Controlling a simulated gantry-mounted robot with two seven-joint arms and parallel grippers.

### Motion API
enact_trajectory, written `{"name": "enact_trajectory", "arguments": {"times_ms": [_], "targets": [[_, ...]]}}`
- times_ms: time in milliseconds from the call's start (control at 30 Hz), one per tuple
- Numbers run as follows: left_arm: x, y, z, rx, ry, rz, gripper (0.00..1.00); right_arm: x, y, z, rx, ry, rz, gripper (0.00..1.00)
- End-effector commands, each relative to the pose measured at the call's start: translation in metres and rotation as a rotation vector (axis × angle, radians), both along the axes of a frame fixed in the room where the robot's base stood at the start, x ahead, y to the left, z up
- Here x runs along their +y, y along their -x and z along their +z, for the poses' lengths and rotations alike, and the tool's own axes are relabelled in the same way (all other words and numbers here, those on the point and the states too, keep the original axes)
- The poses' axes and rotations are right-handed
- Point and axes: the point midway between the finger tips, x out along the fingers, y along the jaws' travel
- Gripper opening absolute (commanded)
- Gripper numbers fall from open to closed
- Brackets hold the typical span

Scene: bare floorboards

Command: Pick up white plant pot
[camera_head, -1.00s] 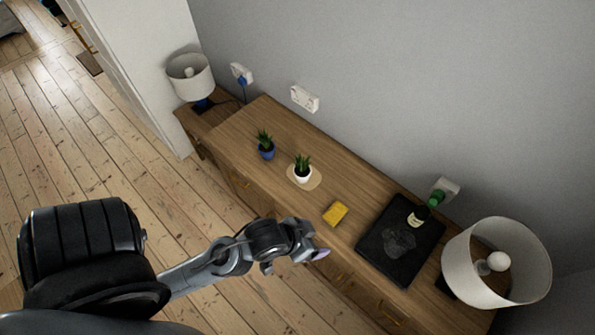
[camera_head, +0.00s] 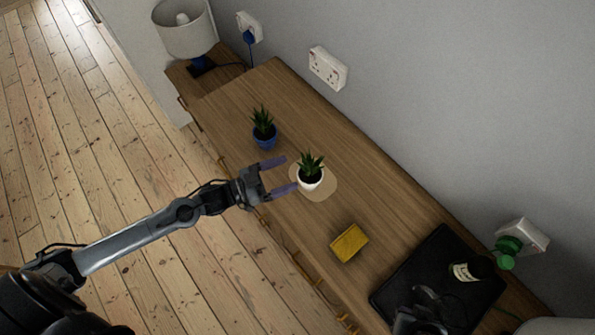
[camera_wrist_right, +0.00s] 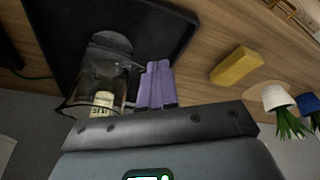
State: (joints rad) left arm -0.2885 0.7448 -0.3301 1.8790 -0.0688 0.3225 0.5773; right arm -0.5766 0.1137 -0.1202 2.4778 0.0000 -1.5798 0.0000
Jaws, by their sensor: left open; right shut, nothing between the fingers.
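The white plant pot (camera_head: 310,181) holds a green spiky plant and stands upright on a round beige mat (camera_head: 328,190) on the wooden sideboard. It also shows at the right of the right wrist view (camera_wrist_right: 274,97). My left gripper (camera_head: 279,176) is open, with its two purple fingers pointing at the pot from the left. The lower fingertip is close to the pot's left side; I cannot tell whether it touches. Nothing is between the fingers. My right gripper (camera_wrist_right: 157,86) is shut and empty, its purple fingers together near the black tray (camera_wrist_right: 65,20).
A blue plant pot (camera_head: 264,137) stands behind and left of the white one. A yellow sponge-like block (camera_head: 349,242) lies in front. A white lamp (camera_head: 186,30) is at the far left.

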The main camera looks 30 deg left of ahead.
Motion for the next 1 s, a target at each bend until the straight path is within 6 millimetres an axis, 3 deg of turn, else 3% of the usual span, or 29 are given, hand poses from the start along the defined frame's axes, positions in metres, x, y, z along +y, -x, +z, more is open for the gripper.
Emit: {"name": "enact_trajectory", "arguments": {"times_ms": [33,200,600,1000], "targets": [[0.003,-0.003,-0.014,-0.010,-0.015,-0.007,0.80,0.000,0.001,-0.018,0.002,0.000,0.000,0.00],[0.006,-0.012,-0.019,-0.030,-0.034,-0.012,0.80,0.000,0.004,-0.033,0.011,0.003,0.003,0.00],[-0.023,-0.049,-0.017,-0.038,-0.032,-0.010,0.80,-0.002,0.002,-0.035,0.002,0.010,0.007,0.00],[-0.039,-0.074,-0.018,-0.038,-0.033,-0.011,0.80,-0.001,0.001,-0.038,0.001,0.006,0.004,0.00]]}}
